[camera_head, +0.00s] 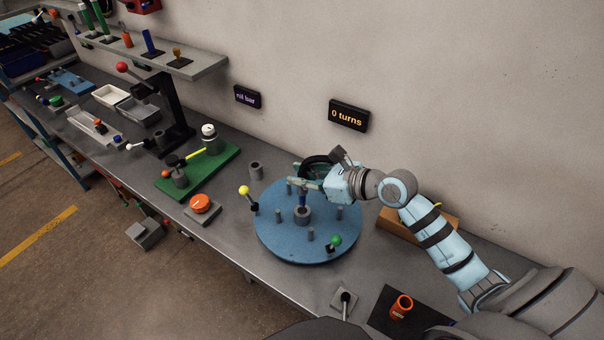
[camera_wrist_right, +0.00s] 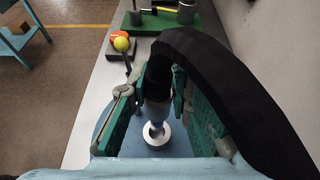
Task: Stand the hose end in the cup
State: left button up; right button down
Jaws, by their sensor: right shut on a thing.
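My right gripper (camera_head: 304,188) is shut on the end of a black hose (camera_head: 318,166) above the blue round plate. The hose end (camera_head: 302,201) has a bluish fitting that points down over a grey cup-like socket (camera_head: 303,215) at the plate's middle. In the wrist view the fitting (camera_wrist_right: 156,113) sits between the green finger pads, over the socket's pale ring (camera_wrist_right: 164,141). I cannot tell how far it reaches inside. The hose arcs up and to the right there. A grey hollow cup (camera_head: 256,171) stands behind the plate, and an orange cup (camera_head: 401,307) stands at front right. My left gripper is not in view.
A green board (camera_head: 214,165) and orange button (camera_head: 200,204) lie to the left. A cardboard-coloured box (camera_head: 395,228) sits under my right arm.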

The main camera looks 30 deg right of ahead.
aim_at(303, 195)
jog(key=shift+f+b, duration=0.35)
jog(key=shift+f, duration=0.5)
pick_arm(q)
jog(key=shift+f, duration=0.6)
pick_arm(e)
jog(key=shift+r, duration=0.1)
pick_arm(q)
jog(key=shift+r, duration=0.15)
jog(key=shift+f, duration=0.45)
pick_arm(e)
jog(key=shift+f, duration=0.45)
pick_arm(q)
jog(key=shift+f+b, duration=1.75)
jog(key=shift+b, duration=0.15)
pick_arm(e)
jog(key=shift+f, duration=2.1)
jog(key=c, duration=1.4)
grip_release()
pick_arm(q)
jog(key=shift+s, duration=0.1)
